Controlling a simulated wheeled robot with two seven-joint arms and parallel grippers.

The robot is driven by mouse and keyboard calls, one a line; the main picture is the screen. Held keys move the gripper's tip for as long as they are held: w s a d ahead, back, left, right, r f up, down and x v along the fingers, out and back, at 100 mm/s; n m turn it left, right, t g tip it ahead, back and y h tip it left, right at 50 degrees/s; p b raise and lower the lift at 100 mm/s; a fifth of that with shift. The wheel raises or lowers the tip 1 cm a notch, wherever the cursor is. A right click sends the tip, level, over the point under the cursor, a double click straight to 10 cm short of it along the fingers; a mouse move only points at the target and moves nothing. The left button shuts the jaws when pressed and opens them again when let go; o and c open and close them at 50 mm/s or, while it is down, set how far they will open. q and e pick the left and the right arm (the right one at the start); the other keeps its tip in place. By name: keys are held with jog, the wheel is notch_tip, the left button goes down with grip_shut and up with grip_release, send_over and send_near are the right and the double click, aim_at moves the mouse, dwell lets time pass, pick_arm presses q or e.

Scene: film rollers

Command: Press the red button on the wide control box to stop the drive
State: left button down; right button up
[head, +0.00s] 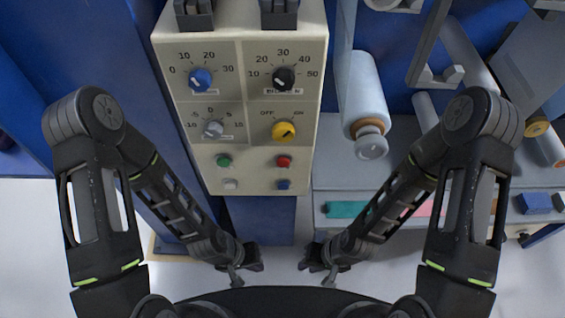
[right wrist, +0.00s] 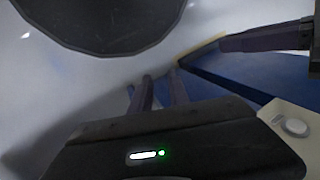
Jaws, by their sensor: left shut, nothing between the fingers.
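The wide control box (head: 246,160) is a cream panel with knobs and buttons, in the upper middle of the head view. Its red button (head: 284,161) sits at the right of the upper button row, below the yellow knob. My left gripper (head: 240,281) is shut and empty, below the box's lower edge and apart from it. My right gripper (head: 325,278) is also below the box, to the right of the left one and touching nothing I can see. Whether its fingers are open is unclear. In the right wrist view a corner of a cream panel with a pale round button (right wrist: 294,127) shows; the red button does not.
A green button (head: 223,161), a white button (head: 231,184) and a blue button (head: 283,184) lie close to the red one. The yellow knob (head: 284,130) is just above. Film rollers (head: 367,95) stand right of the box. Free room lies below it.

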grip_shut()
dwell(1.4)
